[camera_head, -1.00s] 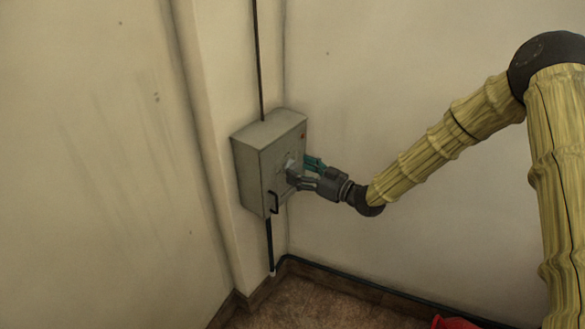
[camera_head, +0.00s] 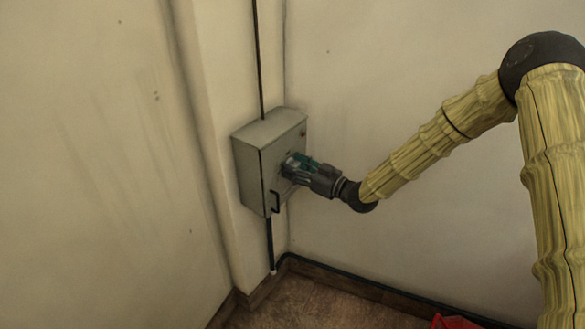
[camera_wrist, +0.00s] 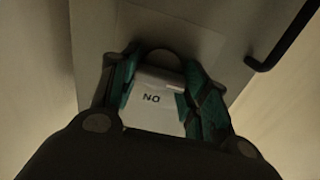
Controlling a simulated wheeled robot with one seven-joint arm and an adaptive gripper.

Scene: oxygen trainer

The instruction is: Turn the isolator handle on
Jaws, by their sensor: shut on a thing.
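The isolator is a grey box (camera_head: 262,165) fixed to the wall near the corner. Its light grey handle (camera_wrist: 152,100) shows in the wrist view on the box front, with lettering that looks like "ON", seen upside down. My gripper (camera_head: 292,165) is at the box front with its teal-padded fingers on the handle. In the wrist view my gripper (camera_wrist: 155,92) has one finger on each side of the handle and is shut on it. The fingers hide the handle's sides. In the head view the gripper mostly hides the handle.
A dark bar handle (camera_head: 275,202) sits low on the box front, close to my gripper. A small red spot (camera_head: 303,133) is near the box's upper right. A red object (camera_head: 455,322) lies at the bottom edge. The wall right of the box is bare.

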